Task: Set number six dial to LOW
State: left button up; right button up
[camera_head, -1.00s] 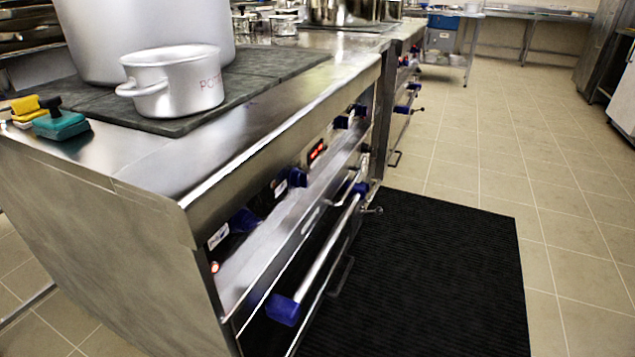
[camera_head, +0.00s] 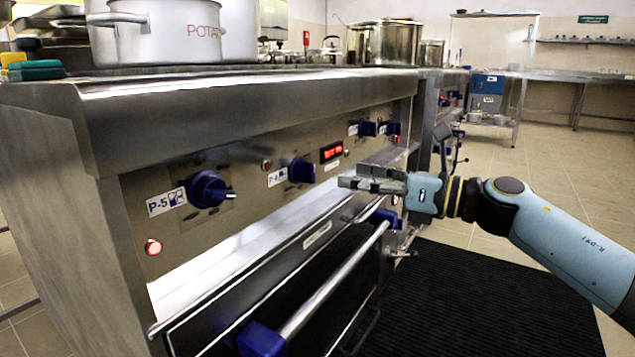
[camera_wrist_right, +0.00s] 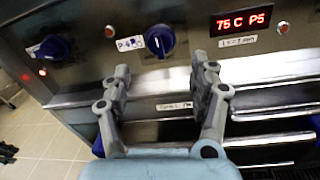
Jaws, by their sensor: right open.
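A blue dial (camera_head: 208,189) labelled P-5 is at the left of the steel stove front. A second blue dial (camera_head: 302,171) sits to its right, beside a P label (camera_head: 277,177) whose number I cannot read clearly. Two more blue dials, a nearer one (camera_head: 367,128) and a farther one (camera_head: 389,128), are at the far end. My right gripper (camera_head: 358,183) is in front of the panel, right of and slightly below the second dial. In the right wrist view my right gripper (camera_wrist_right: 160,66) is open and empty, with the second dial (camera_wrist_right: 160,41) just beyond its fingertips, apparently not touching. My left gripper is not in view.
A red display (camera_wrist_right: 241,21) reads "75 C P5". Below the dials are a steel ledge and an oven door with a bar handle (camera_head: 340,275). A pot (camera_head: 172,30) stands on top. A black mat (camera_head: 480,305) covers the floor at right.

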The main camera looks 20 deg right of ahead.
aim_at(315, 172)
jog(key=b+x, duration=0.1)
jog(key=x, duration=0.6)
jog(key=shift+w+a+f, duration=0.1)
jog(key=shift+w+a, duration=0.15)
jog(key=shift+w, duration=0.05)
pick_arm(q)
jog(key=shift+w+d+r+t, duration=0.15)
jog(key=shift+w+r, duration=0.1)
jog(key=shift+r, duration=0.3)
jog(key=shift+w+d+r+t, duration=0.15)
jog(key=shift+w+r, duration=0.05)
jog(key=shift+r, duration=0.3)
pick_arm(e)
jog(key=shift+w+a, duration=0.3)
jog(key=c, duration=1.1)
